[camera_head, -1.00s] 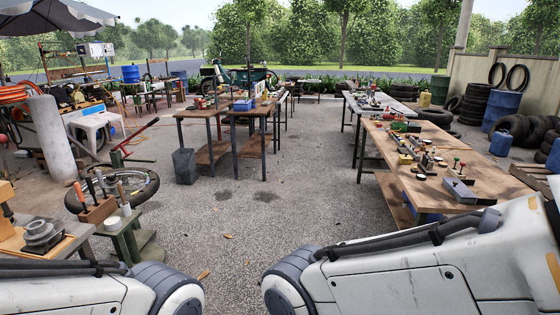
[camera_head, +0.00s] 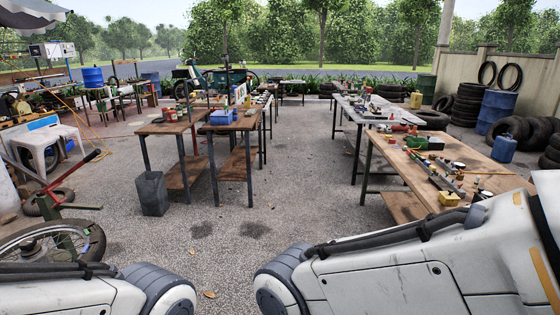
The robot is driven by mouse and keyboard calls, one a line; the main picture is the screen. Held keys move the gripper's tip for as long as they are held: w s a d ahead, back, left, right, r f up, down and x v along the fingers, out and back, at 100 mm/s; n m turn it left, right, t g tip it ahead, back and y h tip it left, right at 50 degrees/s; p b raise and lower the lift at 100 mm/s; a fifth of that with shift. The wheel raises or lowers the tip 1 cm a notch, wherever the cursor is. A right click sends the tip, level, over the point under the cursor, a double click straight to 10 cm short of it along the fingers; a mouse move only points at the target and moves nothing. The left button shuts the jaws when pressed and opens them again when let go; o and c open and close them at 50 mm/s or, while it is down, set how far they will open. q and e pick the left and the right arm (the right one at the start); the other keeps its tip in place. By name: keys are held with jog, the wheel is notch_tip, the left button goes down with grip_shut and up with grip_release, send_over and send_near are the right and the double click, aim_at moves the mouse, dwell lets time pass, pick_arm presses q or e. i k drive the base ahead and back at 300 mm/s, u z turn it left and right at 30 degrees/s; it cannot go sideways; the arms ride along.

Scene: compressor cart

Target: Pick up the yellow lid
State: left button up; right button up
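I cannot pick out a yellow lid for certain in the head view. A small yellow block-like object (camera_head: 449,198) sits at the near edge of the right wooden workbench (camera_head: 400,163), and it is too small to tell what it is. Parts of both my arms show along the bottom of the picture, but neither gripper is in view.
Two wooden tables (camera_head: 240,123) with dark legs stand ahead at centre-left, a grey bin (camera_head: 152,193) beside them. A metal-topped table (camera_head: 350,108) stands beyond the right workbench. A wheel (camera_head: 50,240) lies at lower left. The paved aisle (camera_head: 290,180) between is clear.

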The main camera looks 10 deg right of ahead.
aim_at(450, 195)
jog(key=z, duration=0.35)
jog(key=i, duration=1.9)
jog(key=z, duration=1.3)
jog(key=i, duration=1.55)
jog(key=z, duration=0.6)
